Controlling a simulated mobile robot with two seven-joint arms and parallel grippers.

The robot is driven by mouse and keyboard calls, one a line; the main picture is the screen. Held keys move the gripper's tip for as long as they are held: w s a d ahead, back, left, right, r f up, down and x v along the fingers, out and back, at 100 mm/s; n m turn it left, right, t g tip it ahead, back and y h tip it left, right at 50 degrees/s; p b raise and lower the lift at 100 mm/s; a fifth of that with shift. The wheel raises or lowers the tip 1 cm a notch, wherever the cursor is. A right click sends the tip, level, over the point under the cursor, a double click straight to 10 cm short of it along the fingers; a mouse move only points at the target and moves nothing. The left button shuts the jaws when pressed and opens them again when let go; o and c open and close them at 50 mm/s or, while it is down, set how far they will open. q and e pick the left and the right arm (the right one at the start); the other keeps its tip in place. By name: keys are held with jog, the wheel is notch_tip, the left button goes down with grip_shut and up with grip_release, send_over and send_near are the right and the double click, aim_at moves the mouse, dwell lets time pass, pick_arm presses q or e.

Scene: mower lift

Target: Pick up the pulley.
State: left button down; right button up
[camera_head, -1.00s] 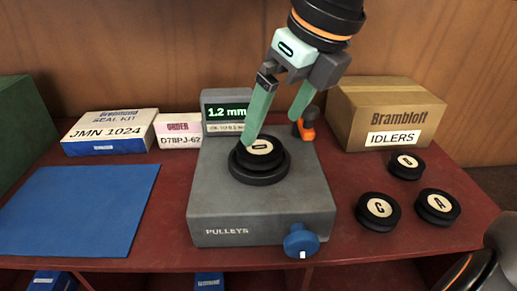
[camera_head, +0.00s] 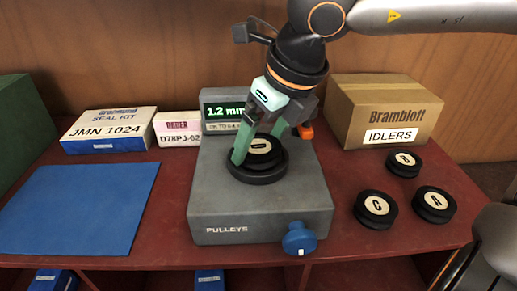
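A black pulley with a cream label (camera_head: 260,148), its letter hard to read, sits in a dark round seat (camera_head: 258,177) on top of the grey block marked PULLEYS (camera_head: 215,205). My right gripper (camera_head: 259,147) reaches down from above with its green fingers on either side of this pulley. One finger is at its left edge; the other is behind its right side, with the tip partly hidden. The fingers look apart, and I cannot tell whether they touch the pulley. Black pulleys B (camera_head: 404,163), C (camera_head: 375,208) and A (camera_head: 435,204) lie on the table to the right. My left gripper is not in view.
A display reading 1.2 mm (camera_head: 226,108) stands behind the block, and a blue knob (camera_head: 300,238) sticks out in front. An IDLERS carton (camera_head: 385,112) is at the back right. Small boxes (camera_head: 110,130) are at the back left, behind a clear blue mat (camera_head: 75,210).

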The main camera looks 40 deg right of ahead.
jog(key=shift+r, duration=0.1)
jog(key=c, duration=1.2)
